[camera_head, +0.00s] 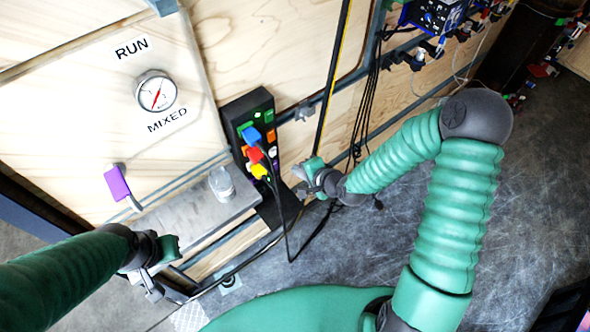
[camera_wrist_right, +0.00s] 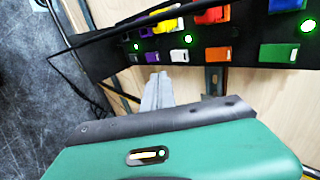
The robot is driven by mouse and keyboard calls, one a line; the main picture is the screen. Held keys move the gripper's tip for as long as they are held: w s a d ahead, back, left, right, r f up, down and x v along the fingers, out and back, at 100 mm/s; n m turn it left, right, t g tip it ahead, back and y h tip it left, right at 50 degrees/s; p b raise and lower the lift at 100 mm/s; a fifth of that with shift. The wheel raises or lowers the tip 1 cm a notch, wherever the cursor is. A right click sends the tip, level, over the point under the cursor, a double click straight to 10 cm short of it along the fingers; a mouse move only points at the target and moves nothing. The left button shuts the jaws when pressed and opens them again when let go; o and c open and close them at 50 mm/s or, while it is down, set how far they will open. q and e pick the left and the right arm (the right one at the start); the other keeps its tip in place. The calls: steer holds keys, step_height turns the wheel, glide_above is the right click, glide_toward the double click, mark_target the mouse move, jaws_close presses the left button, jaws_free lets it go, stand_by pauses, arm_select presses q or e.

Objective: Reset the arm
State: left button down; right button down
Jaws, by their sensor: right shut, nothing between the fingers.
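My right arm comes in from the right in the head view, and its gripper (camera_head: 306,181) is close to the wooden wall, just right of the black socket strip. In the right wrist view the grey fingers of this gripper (camera_wrist_right: 157,80) are together with nothing between them, and they point toward the strip's lower edge. My left arm comes in from the lower left. Its gripper (camera_head: 160,278) is below the metal shelf, and its fingers are too small and dark to read.
The black socket strip (camera_head: 240,122) holds blue, red and yellow plugs with hanging cables; it also shows in the wrist view (camera_wrist_right: 225,68). A gauge (camera_head: 155,91), a purple handle (camera_head: 118,184) and a metal shelf (camera_head: 180,221) are to its left. Grey floor (camera_head: 535,190) is open at right.

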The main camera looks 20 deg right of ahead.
steer(key=s+d+r+n+g+h, duration=0.1)
steer(key=s+r+n+g, duration=0.2)
steer(key=s+n, duration=0.4)
steer(key=s+d+r+n+g+h, duration=0.1)
steer(key=s+r+n+g, duration=0.3)
steer(key=s, duration=0.6)
step_height(320, 180, up, 2)
steer(key=n+h, duration=0.1)
steer(key=n, duration=0.2)
steer(key=shift+s+d+h+p, duration=0.2)
steer(key=shift+h+p, duration=0.1)
steer(key=shift+p, duration=0.1)
steer(key=shift+s+a, duration=0.1)
